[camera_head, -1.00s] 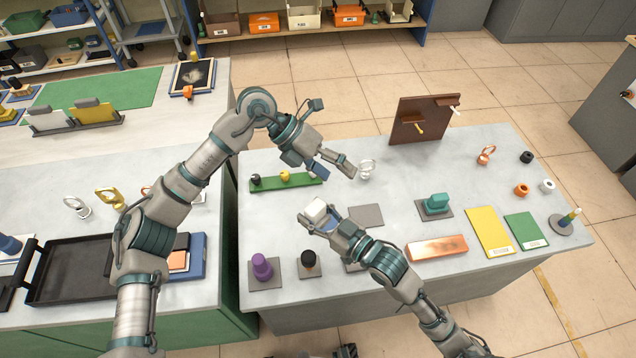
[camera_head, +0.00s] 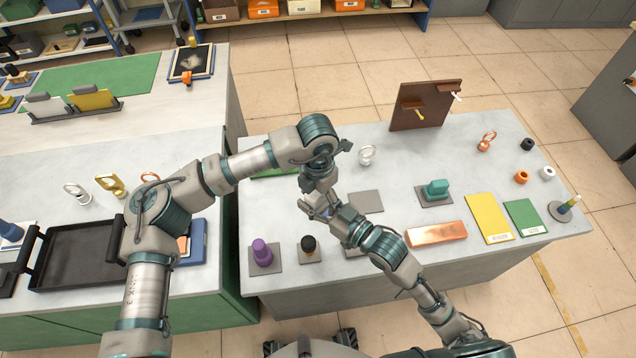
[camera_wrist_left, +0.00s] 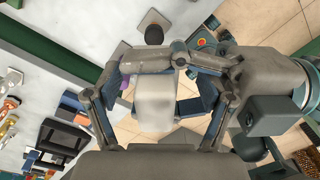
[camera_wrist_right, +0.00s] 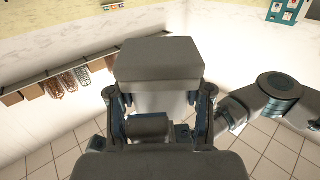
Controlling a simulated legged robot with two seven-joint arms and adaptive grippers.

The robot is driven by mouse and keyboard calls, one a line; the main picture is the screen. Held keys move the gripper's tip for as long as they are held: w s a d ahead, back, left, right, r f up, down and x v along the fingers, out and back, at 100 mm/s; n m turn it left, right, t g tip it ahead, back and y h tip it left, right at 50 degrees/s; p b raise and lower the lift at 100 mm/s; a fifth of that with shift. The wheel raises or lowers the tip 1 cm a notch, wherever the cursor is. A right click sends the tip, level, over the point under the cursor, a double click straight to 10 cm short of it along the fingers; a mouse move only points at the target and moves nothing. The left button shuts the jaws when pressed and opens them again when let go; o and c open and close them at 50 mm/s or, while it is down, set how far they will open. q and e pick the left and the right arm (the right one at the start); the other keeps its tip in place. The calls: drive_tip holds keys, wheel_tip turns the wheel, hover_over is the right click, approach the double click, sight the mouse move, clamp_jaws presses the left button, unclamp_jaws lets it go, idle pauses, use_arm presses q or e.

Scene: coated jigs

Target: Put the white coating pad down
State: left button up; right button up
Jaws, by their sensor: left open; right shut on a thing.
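My right gripper (camera_head: 338,218) is shut on the white coating pad, above the front of the right table. The pad is hidden by the arms in the head view. In the left wrist view the white pad (camera_wrist_left: 155,100) lies between the fingers of my open left gripper (camera_wrist_left: 160,112); I cannot tell whether they touch it. In the right wrist view a grey block with a paler part of the pad (camera_wrist_right: 160,102) below it sits at my right gripper's fingers. My left gripper (camera_head: 320,203) meets the right one from above in the head view.
A bare grey plate (camera_head: 366,202) lies just right of the grippers. A teal pad (camera_head: 437,188), a purple pad (camera_head: 261,251) and a dark pad (camera_head: 308,245) stand on plates. A brown board (camera_head: 425,105) stands behind.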

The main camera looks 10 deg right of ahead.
use_arm(q)
drive_tip(key=shift+d+f, duration=0.1)
drive_tip(key=shift+f, duration=0.7)
use_arm(e)
drive_tip(key=shift+d, duration=0.1)
use_arm(q)
drive_tip(key=shift+c, duration=0.7)
drive_tip(key=c, duration=1.2)
use_arm(e)
drive_tip(key=shift+a, duration=0.2)
use_arm(q)
drive_tip(key=shift+c, duration=0.4)
use_arm(e)
drive_tip(key=o, duration=1)
drive_tip(key=shift+c, duration=0.2)
use_arm(q)
clamp_jaws()
use_arm(e)
drive_tip(key=o, duration=0.4)
drive_tip(key=shift+d, duration=0.15)
drive_tip(key=shift+c, duration=0.2)
